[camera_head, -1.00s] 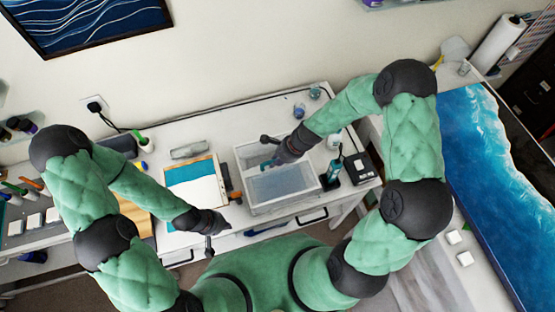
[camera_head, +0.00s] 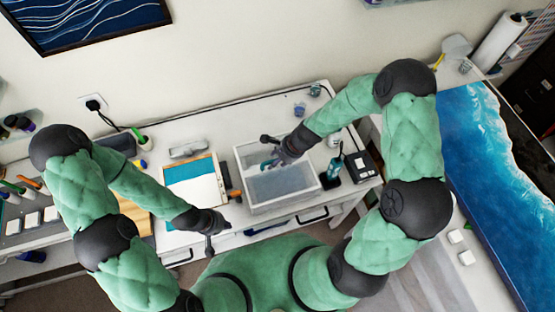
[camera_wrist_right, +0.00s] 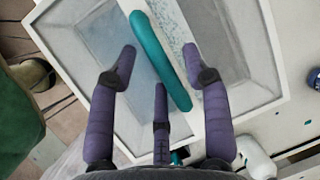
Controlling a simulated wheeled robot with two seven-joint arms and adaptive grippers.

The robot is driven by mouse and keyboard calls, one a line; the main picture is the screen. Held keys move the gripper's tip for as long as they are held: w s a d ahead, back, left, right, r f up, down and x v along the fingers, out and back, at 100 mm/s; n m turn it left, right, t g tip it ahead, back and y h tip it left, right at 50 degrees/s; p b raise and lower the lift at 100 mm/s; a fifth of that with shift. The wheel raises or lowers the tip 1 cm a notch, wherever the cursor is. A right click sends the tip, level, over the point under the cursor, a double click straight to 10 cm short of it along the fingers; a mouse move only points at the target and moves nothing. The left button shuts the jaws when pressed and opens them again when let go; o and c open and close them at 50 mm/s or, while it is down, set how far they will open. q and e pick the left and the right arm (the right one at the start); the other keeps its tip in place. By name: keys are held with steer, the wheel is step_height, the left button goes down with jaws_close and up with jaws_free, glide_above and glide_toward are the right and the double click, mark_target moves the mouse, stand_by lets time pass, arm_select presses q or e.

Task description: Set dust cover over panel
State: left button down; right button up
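The dust cover looks like the clear, pale-framed box (camera_head: 308,196) on the desk, with a teal bar handle (camera_wrist_right: 160,60) across its top. The panel, a white board with a teal strip (camera_head: 190,169), lies flat to its left. My right gripper (camera_head: 272,156) is over the box. In the right wrist view my right gripper (camera_wrist_right: 158,72) is open, with its purple fingers spread on both sides of the handle. Whether they touch it is unclear. My left gripper (camera_head: 218,238) is in front of the panel's near right corner, fingers spread, and holds nothing visible.
A teal bottle (camera_head: 334,172) and a black box (camera_head: 359,167) stand close to the right of the clear box. An orange-handled tool (camera_head: 234,195) lies between panel and box. A grey object (camera_head: 189,149) lies behind the panel. Small jars (camera_head: 300,109) stand at the back.

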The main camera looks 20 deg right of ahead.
steer(key=v, duration=1.2)
stand_by(0.3)
